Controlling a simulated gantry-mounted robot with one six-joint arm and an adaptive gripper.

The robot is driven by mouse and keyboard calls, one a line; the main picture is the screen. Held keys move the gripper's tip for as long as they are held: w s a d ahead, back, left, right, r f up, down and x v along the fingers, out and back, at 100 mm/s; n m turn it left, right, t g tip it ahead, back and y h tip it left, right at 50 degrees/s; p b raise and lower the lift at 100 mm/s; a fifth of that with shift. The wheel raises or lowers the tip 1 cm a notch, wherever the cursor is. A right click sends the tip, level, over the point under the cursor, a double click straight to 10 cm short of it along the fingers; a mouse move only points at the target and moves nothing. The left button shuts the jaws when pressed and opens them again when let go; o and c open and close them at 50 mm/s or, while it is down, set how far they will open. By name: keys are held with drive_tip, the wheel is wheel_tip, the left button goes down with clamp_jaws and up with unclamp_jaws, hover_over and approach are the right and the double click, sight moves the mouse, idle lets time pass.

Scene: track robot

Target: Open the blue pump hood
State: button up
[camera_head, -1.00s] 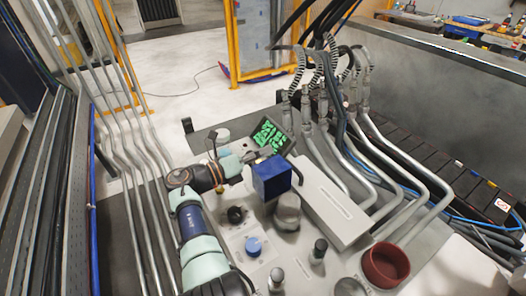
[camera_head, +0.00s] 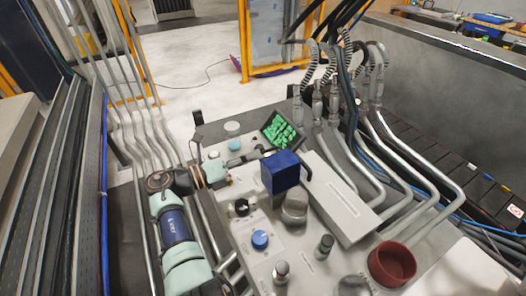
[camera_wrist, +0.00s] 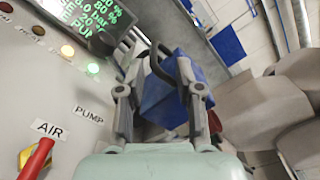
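The blue pump hood (camera_head: 280,172) is a box on the grey machine top, beside a metal cylinder. A dark curved bar shows at its right side. In the wrist view the blue hood (camera_wrist: 165,103) lies beyond and between the fingers of my gripper (camera_wrist: 161,72). The fingers stand apart with nothing clearly held. A dark curved bar (camera_wrist: 155,62) shows near the fingertips; I cannot tell whether they touch it. In the head view my teal-and-dark wrist is left of the hood, and the fingers are hard to make out.
A display with green text (camera_head: 281,130) stands behind the hood. A long pale box (camera_head: 340,200) and metal pipes lie to its right. A blue knob (camera_head: 260,239), black knobs and a dark red bowl (camera_head: 392,264) are in front. A red handle (camera_wrist: 36,158) is near my gripper.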

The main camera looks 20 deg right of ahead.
drive_tip(key=shift+a, duration=0.2)
drive_tip(key=a+b, duration=0.3)
drive_tip(key=a, duration=0.6)
drive_tip(key=shift+s, duration=0.35)
idle(0.7)
